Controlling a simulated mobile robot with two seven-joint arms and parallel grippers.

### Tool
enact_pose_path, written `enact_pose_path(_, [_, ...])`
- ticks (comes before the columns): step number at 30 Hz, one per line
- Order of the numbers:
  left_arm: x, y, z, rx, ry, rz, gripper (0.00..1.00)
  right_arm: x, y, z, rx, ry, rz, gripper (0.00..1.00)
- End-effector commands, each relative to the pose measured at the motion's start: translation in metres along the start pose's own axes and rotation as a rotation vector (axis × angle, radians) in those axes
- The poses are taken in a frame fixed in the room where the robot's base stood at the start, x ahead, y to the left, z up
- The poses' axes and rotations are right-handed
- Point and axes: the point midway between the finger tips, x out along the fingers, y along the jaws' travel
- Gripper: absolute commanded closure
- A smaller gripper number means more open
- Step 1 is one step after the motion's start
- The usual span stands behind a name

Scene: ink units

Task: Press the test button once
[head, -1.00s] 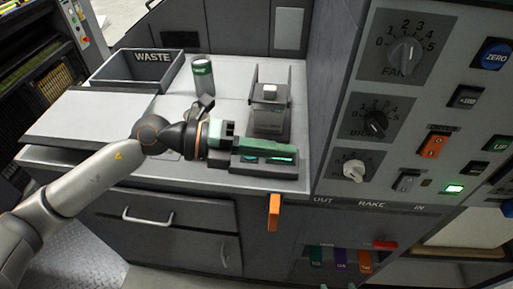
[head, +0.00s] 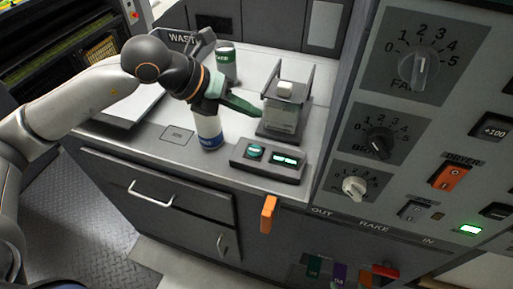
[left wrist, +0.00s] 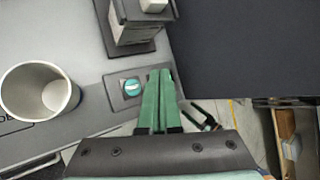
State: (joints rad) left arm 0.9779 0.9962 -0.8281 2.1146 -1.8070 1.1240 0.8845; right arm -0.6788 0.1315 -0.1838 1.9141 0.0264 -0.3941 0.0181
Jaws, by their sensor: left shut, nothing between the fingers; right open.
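A small dark box (head: 262,172) on the grey counter carries a round teal button (head: 255,152) and, right of it, a lit green display (head: 286,159). The display's characters are too small to read. I see no readable "test" label. My left gripper (head: 256,111), with green fingers, is shut and empty. It is above the counter, behind the button and apart from it. In the left wrist view the shut fingers (left wrist: 160,76) appear just right of the button (left wrist: 132,87) and cover part of the box. My right gripper is not in view.
A grey stand (head: 284,118) with a white-topped block is behind the box. A blue-labelled cup (head: 209,135) stands left of it, under my gripper. A green-labelled can (head: 225,62) is farther back. A knob panel (head: 405,120) rises at the right.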

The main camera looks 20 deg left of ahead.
Motion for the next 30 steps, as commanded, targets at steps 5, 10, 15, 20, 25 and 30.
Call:
enact_pose_path(5, [0.000,0.000,0.000,0.000,0.001,-0.001,1.00,0.000,0.000,0.000,0.000,0.000,0.000,0.21])
enact_pose_path(10, [0.002,0.001,-0.002,0.000,0.002,-0.002,1.00,0.001,0.000,0.002,0.000,0.000,-0.001,0.21])
enact_pose_path(15, [0.011,0.007,-0.008,-0.001,0.002,-0.001,1.00,0.006,0.000,0.007,0.000,0.000,-0.001,0.21])
enact_pose_path(20, [0.024,0.018,-0.018,-0.001,0.003,-0.001,1.00,0.014,0.001,0.015,0.000,0.000,-0.001,0.21])
enact_pose_path(25, [0.042,0.030,-0.031,-0.001,0.002,-0.002,1.00,0.023,0.001,0.025,0.000,-0.002,-0.001,0.21])
enact_pose_path(30, [0.058,0.042,-0.043,0.000,0.001,-0.003,1.00,0.036,-0.003,0.041,0.001,-0.020,-0.012,0.21])
